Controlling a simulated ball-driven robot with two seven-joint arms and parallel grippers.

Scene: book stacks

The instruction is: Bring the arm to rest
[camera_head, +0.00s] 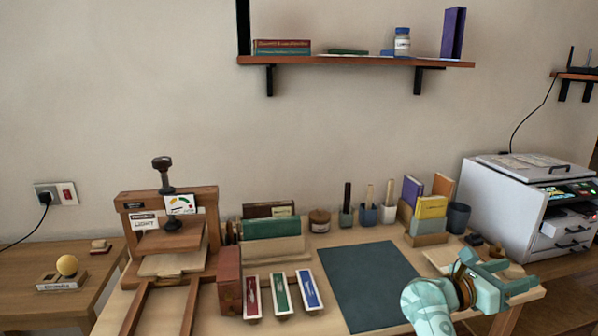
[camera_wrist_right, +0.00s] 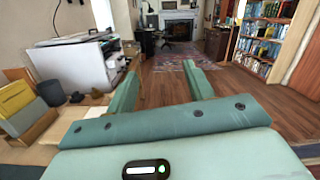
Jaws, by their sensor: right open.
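My right arm (camera_head: 428,308) comes in at the lower right in the head view. Its pale green gripper (camera_head: 522,276) is over the right front corner of the table, pointing right. In the right wrist view the two fingers of this gripper (camera_wrist_right: 160,82) stand well apart. Nothing is between them, and the floor and a rug show beyond. My left gripper and arm are not in view.
A dark mat (camera_head: 368,283) lies on the wooden table, left of my arm. A white printer (camera_head: 515,210) stands behind the gripper. A book holder (camera_head: 425,238) and dark cup (camera_head: 458,217) are at the back. A wooden press (camera_head: 170,240) stands left.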

